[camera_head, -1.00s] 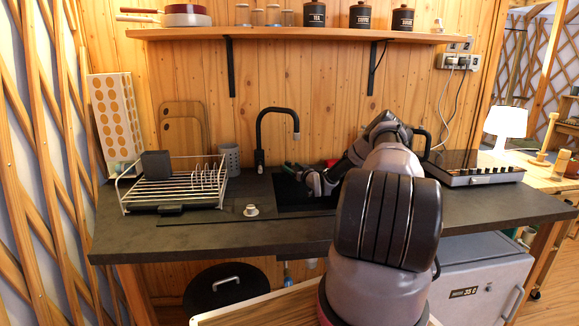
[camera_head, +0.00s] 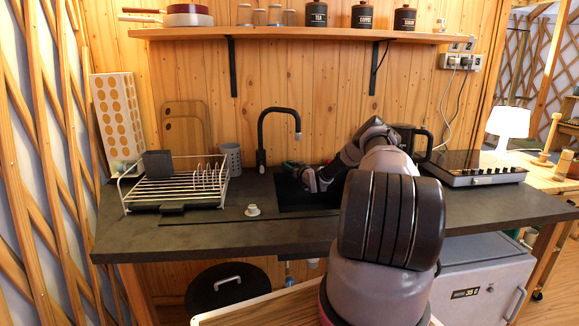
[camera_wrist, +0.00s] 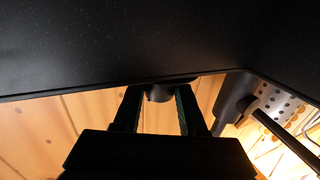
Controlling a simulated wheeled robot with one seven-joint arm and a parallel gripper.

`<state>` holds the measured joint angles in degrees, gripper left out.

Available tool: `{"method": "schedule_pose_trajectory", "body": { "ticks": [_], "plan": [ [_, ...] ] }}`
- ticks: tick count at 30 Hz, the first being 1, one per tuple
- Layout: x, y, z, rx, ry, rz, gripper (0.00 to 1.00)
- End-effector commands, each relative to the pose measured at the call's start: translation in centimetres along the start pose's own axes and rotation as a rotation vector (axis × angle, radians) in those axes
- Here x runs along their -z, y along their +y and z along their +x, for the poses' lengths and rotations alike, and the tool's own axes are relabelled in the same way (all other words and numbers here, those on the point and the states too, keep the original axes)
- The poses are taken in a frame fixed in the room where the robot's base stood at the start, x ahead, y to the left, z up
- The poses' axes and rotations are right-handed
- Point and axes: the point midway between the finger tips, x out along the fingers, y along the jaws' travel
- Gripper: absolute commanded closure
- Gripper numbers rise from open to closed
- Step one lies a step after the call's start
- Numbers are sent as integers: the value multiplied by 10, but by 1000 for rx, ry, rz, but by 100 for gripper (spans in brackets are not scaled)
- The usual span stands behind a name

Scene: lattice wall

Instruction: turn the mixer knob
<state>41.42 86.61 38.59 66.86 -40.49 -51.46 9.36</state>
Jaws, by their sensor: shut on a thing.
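The mixer knob (camera_wrist: 160,93) is a small dark round piece at the edge of the black surface in the wrist view. My gripper (camera_wrist: 159,89) has one finger on each side of it and is shut on it. In the head view my gripper (camera_head: 290,167) is at the back of the counter, just right of the base of the black tap (camera_head: 261,158). The knob is hidden or too small to make out there. The tap also shows at the right in the wrist view (camera_wrist: 235,95).
A dish rack (camera_head: 175,188) and a perforated grey holder (camera_head: 231,158) stand left of the tap. A small white cup-like item (camera_head: 253,210) is near the counter's front. A kettle (camera_head: 425,140) and a hob (camera_head: 472,168) are on the right. A shelf (camera_head: 300,33) runs above.

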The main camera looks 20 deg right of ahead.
Motion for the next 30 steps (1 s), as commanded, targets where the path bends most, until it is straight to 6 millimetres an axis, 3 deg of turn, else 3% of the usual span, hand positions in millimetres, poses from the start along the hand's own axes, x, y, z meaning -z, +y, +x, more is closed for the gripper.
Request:
{"method": "schedule_pose_trajectory", "body": {
  "ticks": [18, 30],
  "plan": [
    [1, 1, 1, 347, 7, -6, 100],
    [1, -1, 0, 394, 0, -2, 100]
  ]
}}
